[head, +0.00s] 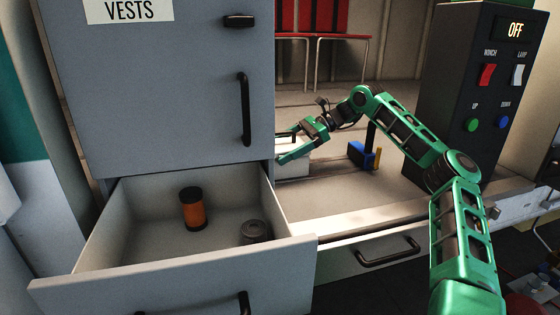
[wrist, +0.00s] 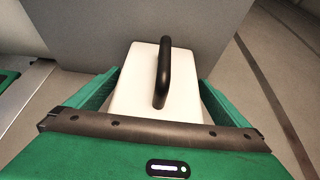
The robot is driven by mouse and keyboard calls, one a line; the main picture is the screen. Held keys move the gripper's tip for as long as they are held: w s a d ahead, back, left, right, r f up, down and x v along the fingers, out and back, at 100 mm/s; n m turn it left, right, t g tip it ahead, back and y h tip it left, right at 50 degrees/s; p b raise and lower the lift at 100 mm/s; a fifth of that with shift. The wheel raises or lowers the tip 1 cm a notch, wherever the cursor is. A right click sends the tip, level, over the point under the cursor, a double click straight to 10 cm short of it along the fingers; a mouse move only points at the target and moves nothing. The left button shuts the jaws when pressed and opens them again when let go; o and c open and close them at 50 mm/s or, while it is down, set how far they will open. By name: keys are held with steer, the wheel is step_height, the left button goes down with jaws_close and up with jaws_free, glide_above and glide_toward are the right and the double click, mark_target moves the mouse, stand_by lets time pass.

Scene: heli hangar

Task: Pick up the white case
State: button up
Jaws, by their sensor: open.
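The white case (wrist: 136,77) has a black handle (wrist: 163,72) on its top. In the wrist view it sits between the two green fingers of my gripper (wrist: 158,92), close up against a grey panel. In the head view the case (head: 293,169) shows partly beside the cabinet, on the bench top. My gripper (head: 290,145) is over it there, with its fingers open. The fingers lie to either side of the case in the wrist view. I cannot tell whether they touch it.
A grey cabinet (head: 165,85) stands left of the case. Its open drawer (head: 150,225) holds an orange-and-black canister (head: 193,209) and a dark round tin (head: 256,231). A blue tool (head: 361,155) stands on the bench to the right, before a black control box (head: 465,100).

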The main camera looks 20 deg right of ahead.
steer(key=c, duration=1.2)
steer(key=shift+c, duration=1)
steer(key=shift+r, duration=0.1)
